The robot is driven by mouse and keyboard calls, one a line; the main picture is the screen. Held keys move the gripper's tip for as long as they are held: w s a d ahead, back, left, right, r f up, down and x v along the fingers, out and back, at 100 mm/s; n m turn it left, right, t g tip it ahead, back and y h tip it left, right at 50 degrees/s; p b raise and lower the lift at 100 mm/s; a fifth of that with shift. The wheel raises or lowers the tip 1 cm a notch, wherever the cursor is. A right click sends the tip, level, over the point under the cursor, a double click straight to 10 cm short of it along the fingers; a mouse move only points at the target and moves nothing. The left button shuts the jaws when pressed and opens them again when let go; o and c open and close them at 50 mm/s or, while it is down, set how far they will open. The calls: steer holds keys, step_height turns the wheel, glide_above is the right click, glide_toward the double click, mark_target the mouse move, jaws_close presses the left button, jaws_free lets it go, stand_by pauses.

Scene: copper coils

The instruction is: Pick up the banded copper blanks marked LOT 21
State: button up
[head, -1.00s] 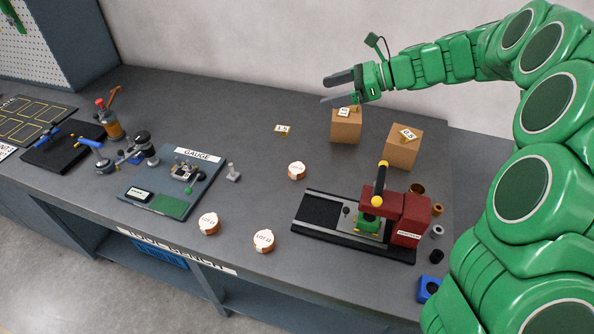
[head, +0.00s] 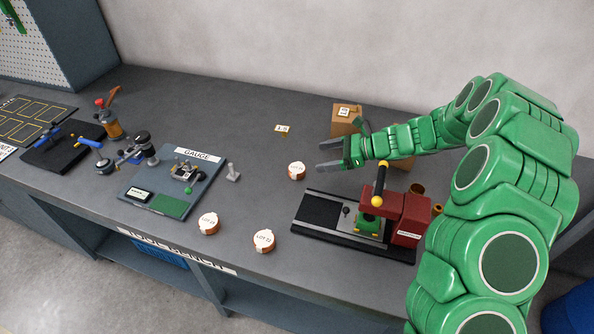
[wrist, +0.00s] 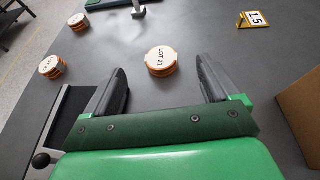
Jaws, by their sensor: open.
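The LOT 21 copper blanks (wrist: 161,61) are a short round banded stack with a white label on top. In the wrist view the label reads LOT 21, and the stack stands ahead of my gripper (wrist: 160,88), centred between the fingers and just past their tips. The stack also shows in the head view (head: 297,171), on the bench left of the gripper (head: 324,157). The gripper is open and empty. Two similar labelled stacks, one (head: 208,224) and another (head: 263,240), lie nearer the bench's front edge; their lot numbers are hard to read.
A press with a red body (head: 408,218) and black base stands close below my gripper. Cardboard boxes (head: 345,122) stand behind it. The gauge board (head: 165,196) is left. Bench around the LOT 21 stack is clear.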

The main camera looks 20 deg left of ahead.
mark_target(300, 168)
step_height(300, 168, down, 3)
steer(key=shift+f, duration=0.1)
steer(key=shift+x, duration=3.95)
steer(key=shift+s, duration=0.1)
steer(key=shift+c, duration=0.2)
steer(key=c, duration=1.2)
